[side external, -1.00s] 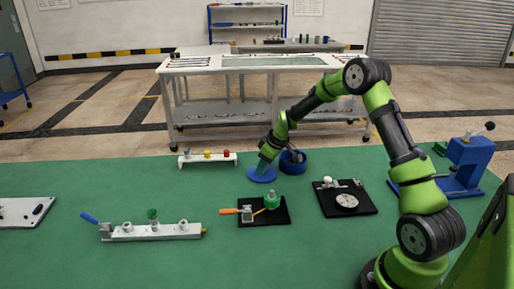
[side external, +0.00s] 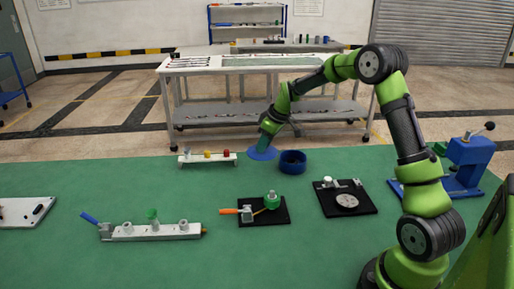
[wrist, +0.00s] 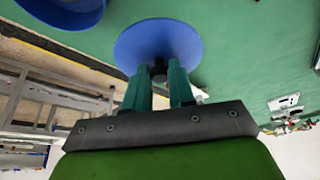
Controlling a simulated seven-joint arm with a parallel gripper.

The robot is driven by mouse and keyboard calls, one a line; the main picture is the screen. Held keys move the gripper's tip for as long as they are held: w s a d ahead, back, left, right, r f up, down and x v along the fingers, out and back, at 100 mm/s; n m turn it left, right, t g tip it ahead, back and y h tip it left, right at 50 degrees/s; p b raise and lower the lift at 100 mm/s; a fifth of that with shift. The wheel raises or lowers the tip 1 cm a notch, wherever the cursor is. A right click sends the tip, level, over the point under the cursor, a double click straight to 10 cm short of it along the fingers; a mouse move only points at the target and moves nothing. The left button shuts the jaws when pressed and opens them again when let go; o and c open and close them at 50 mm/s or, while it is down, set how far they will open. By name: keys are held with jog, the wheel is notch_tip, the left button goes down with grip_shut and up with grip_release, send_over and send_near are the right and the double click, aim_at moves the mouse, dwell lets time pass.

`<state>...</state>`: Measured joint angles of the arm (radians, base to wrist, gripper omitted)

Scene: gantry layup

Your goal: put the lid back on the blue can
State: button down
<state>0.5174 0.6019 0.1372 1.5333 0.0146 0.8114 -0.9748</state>
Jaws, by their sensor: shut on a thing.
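The blue lid (side external: 261,154) is a flat round disc with a small dark knob, seen in the wrist view (wrist: 150,42). My gripper (side external: 268,138) is shut on the lid's knob; its two green fingers (wrist: 159,73) stand either side of the knob in the wrist view. The blue can (side external: 292,162) is a short, wide, open-topped cylinder on the green table, just right of the lid in the side view. Part of it shows at the top left of the wrist view (wrist: 65,10). The lid is beside the can, not over it; its height above the table is hard to tell.
A white rack with coloured knobs (side external: 186,160) stands left of the lid. A black plate with a green part (side external: 281,216) and another black plate with a disc (side external: 363,207) lie nearer the front. A blue press (side external: 470,160) stands at the right.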

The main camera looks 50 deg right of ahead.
jog(key=s+d+r+m, duration=0.1)
jog(key=s+d, duration=0.2)
jog(key=d, duration=0.2)
jog(key=s+d+r, duration=0.2)
jog(key=s+d, duration=0.1)
jog(key=d, duration=0.3)
jog(key=shift+w+a+f, duration=0.1)
jog(key=shift+a+f, duration=0.1)
jog(key=shift+f, duration=1.5)
jog(key=shift+a+f, duration=0.15)
jog(key=shift+f, duration=1.5)
jog(key=shift+f, duration=0.15)
jog(key=shift+c, duration=2)
grip_release()
notch_tip(320, 180, up, 7)
